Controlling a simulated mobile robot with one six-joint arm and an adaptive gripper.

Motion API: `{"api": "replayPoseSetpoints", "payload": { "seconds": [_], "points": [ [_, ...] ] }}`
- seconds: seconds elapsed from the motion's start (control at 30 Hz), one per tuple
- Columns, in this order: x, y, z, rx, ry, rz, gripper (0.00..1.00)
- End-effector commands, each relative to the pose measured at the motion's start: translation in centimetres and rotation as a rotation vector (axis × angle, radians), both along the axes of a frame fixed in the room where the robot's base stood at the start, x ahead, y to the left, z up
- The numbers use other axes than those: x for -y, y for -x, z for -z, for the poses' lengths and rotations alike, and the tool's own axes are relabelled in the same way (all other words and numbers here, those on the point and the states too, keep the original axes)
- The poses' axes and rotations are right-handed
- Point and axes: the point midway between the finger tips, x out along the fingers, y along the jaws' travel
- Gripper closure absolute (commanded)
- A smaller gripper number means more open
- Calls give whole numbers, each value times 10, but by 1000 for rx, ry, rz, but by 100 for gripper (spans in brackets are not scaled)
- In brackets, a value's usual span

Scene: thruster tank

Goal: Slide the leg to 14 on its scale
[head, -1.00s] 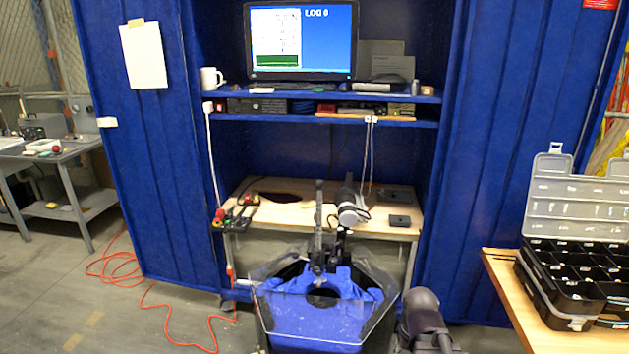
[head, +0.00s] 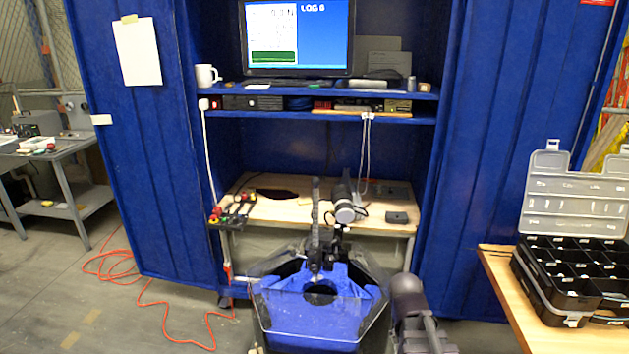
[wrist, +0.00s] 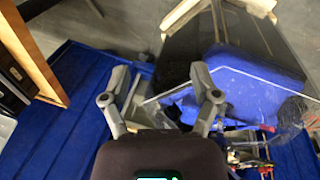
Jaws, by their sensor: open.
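The clear-walled tank with a blue inside (head: 262,318) stands in front of the bench. A dark upright bar (head: 316,220), which looks like the leg, rises at its back edge. Its scale marks are too small to read. A grey cylinder with a pale round end (head: 345,212) sits just right of the bar. In the wrist view my gripper (wrist: 160,90) has its two fingers spread with nothing between them. The leg cannot be made out clearly there.
A wooden bench (head: 270,212) holds red and green controls (head: 235,208) at its left. A monitor (head: 297,38) and mug (head: 206,75) stand above. A black compartment case (head: 560,285) is on the right table. An orange cable (head: 165,310) lies on the floor at left.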

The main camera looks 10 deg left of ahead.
Motion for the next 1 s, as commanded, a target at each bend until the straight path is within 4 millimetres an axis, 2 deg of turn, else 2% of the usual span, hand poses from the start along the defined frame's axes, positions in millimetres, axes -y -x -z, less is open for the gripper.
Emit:
{"api": "replayPoseSetpoints", "payload": {
  "seconds": [0.03,0.27,0.47,0.57,0.7,0.83,1.0],
  "points": [
    [-4,-17,-8,20,54,-70,22],
    [-27,-88,-49,105,394,-471,22],
    [-72,-148,-97,137,738,-837,22],
    [-104,-174,-125,138,923,-1013,22],
    [-159,-206,-165,120,1198,-1248,22],
    [-214,-225,-198,82,1454,-1431,22],
    [-274,-236,-229,23,1721,-1588,22]
  ]
}}
